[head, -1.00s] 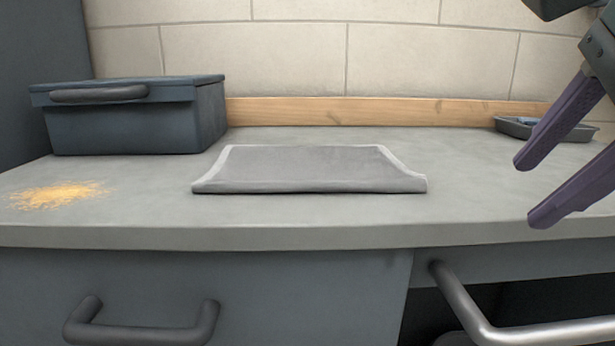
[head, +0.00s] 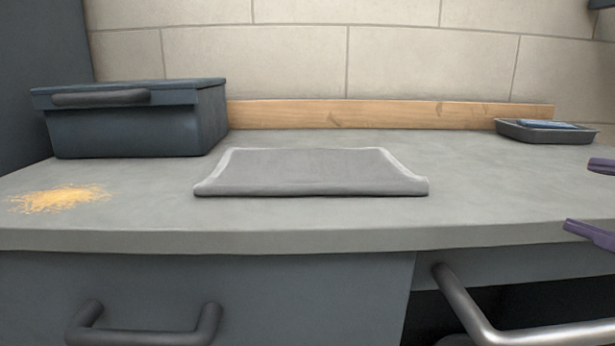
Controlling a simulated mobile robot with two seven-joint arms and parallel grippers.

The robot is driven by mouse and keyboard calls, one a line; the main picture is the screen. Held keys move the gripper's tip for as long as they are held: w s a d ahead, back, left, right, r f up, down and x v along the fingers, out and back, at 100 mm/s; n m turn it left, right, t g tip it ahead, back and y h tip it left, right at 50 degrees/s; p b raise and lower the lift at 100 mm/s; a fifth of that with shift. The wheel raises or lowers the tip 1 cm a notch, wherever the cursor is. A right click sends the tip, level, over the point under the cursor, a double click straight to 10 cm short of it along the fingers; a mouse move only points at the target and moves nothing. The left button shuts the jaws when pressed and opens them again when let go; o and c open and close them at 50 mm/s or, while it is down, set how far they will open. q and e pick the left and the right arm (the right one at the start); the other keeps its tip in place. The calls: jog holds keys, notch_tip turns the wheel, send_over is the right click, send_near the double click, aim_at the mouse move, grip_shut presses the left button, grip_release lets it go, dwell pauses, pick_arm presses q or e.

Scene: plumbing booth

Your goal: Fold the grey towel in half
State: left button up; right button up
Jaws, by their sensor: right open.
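The grey towel (head: 310,173) lies flat on the middle of the worktop, with pale borders along its left, right and back edges. Its front edge looks thick and rounded, like a fold, and lies near the worktop's front edge. My right gripper (head: 583,197) is at the right edge of the head view, partly cut off. Its two purple fingers are apart with nothing between them. It is well to the right of the towel and does not touch it. My left gripper is not in view.
A dark lidded toolbox (head: 125,130) stands at the back left. Yellow-orange grains (head: 58,198) are spread at the front left. A dark tray (head: 545,135) with a blue item stands at the back right. Below the worktop (head: 480,180) are handles and an open gap at right.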

jog(key=s+d+f+m+g+h, duration=0.25)
jog(key=s+d+f+g, duration=0.25)
jog(key=s+f, duration=0.25)
jog(key=s+d+f+m+g+h, duration=0.25)
jog(key=s+d+f+g, duration=0.35)
jog(key=s, duration=0.3)
jog(key=s+a+f+m+y, duration=0.1)
jog(key=a+f+m+y, duration=0.25)
jog(key=a, duration=0.55)
jog(key=s+a+f+m+y, duration=0.1)
jog(key=a+f+m+y, duration=0.2)
jog(key=a, duration=0.5)
notch_tip(320, 180, up, 69)
jog(key=p, duration=6.7)
jog(key=shift+s+r+g+h+p, duration=0.15)
jog(key=shift+g+h+p, duration=0.2)
jog(key=shift+g, duration=0.05)
jog(key=shift+m, duration=0.25)
